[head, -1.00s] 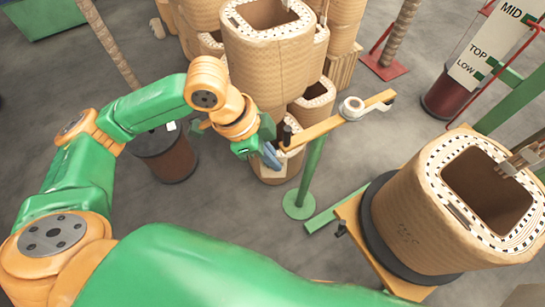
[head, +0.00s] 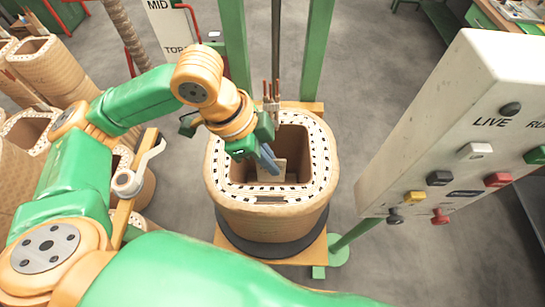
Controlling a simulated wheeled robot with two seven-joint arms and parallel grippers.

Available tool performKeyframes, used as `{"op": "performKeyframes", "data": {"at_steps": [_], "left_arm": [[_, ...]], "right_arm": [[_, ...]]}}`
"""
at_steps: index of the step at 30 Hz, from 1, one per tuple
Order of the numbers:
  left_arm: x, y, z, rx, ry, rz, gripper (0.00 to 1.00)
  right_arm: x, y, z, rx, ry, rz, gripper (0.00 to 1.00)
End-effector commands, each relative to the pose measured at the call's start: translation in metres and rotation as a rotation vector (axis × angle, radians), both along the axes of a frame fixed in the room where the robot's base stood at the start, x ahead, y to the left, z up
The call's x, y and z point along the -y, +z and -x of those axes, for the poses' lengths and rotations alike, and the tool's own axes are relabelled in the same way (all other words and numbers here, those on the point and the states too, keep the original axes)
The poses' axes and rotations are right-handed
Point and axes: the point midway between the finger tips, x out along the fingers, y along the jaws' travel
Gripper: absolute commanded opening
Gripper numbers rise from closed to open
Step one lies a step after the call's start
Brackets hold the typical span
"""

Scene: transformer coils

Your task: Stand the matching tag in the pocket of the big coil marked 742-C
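The big coil (head: 228,203) stands upright in the middle of the head view, with a pale dashed rim around a dark square opening. A dark narrow slot (head: 270,199) shows in its near rim. I cannot read a mark on it. My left gripper (head: 269,163) is over the coil's opening, its blue fingers close together and pointing down. A pale flat tag (head: 278,169) shows at the fingertips and appears held between them, above the slot in the picture. Any writing on it is too small to read. My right gripper is out of view.
A pale control panel (head: 430,140) with several buttons fills the right side. Green posts (head: 317,45) and copper leads (head: 271,95) stand behind the coil. More coils (head: 48,68) stand at the left, near a tape roll (head: 127,183). Grey floor is free between coil and panel.

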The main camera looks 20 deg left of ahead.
Motion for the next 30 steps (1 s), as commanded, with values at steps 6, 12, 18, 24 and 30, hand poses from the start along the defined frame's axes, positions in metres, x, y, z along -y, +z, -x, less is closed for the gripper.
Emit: {"op": "performKeyframes", "data": {"at_steps": [6,12,18,24,30], "left_arm": [[-0.001,-0.013,0.001,-0.004,0.002,-0.002,0.00],[0.000,-0.036,0.000,0.001,-0.001,-0.001,0.00],[0.000,-0.053,0.001,0.001,-0.001,-0.001,0.00],[0.000,-0.069,0.001,0.001,0.000,0.000,0.00],[0.000,-0.085,0.001,0.001,-0.001,0.000,0.00]], "right_arm": [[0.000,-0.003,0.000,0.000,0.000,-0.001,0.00],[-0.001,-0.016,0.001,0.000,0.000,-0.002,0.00],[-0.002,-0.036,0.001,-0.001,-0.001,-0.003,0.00],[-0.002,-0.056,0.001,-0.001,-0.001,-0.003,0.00],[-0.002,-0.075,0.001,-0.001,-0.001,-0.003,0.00]]}}
